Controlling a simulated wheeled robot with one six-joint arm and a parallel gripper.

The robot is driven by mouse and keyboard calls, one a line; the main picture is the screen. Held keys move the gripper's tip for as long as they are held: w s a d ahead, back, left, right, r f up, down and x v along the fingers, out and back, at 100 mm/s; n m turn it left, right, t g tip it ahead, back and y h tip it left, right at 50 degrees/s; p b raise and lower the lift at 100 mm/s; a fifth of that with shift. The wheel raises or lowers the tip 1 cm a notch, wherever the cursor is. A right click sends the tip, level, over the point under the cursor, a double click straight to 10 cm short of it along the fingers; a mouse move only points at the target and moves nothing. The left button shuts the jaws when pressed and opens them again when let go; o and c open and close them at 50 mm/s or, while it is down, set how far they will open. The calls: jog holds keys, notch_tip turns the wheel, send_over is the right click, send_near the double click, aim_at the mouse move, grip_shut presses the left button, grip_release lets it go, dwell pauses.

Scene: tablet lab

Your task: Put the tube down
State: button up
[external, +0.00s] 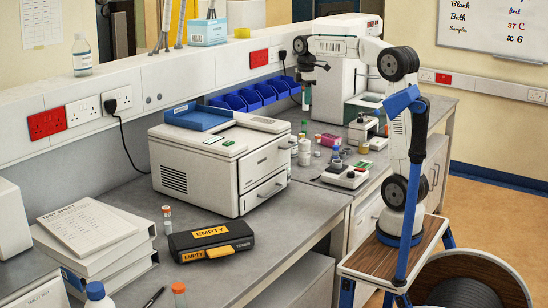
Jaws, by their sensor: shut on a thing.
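My gripper (307,84) points down over the far part of the bench, in front of the blue bins. It is shut on a tube (306,100), which looks upright with a greenish lower part. The tube is small here and its cap is hidden by the fingers. It hangs above the bench, over a group of bottles and small vials; I cannot tell the exact gap.
A white bottle (304,151) and small vials stand below my gripper. A small white device (346,176) sits to their right. A large white box-shaped machine (215,160) stands left, blue bins (250,97) behind. The bench front by the black case (212,241) has free room.

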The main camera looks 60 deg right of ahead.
jog(key=s+a+n, duration=0.4)
jog(key=a+n, duration=0.1)
jog(key=a, duration=0.8)
jog(key=s+a+n, duration=0.4)
jog(key=a+n, duration=0.1)
jog(key=a, duration=0.8)
jog(key=s+a+n, duration=0.9)
jog(key=s+a, duration=0.4)
jog(key=s, duration=0.5)
notch_tip(320, 180, down, 23)
jog(key=w+a, duration=0.2)
jog(key=w, duration=0.3)
jog(key=w+a+f, duration=0.1)
jog(key=w+a, duration=0.1)
jog(key=w, duration=0.3)
jog(key=w+a, duration=0.3)
jog(key=w, duration=0.1)
jog(key=shift+w+f, duration=0.3)
jog(key=shift+w, duration=0.1)
jog(key=shift+a+f, duration=0.1)
jog(key=shift+f, duration=1.65)
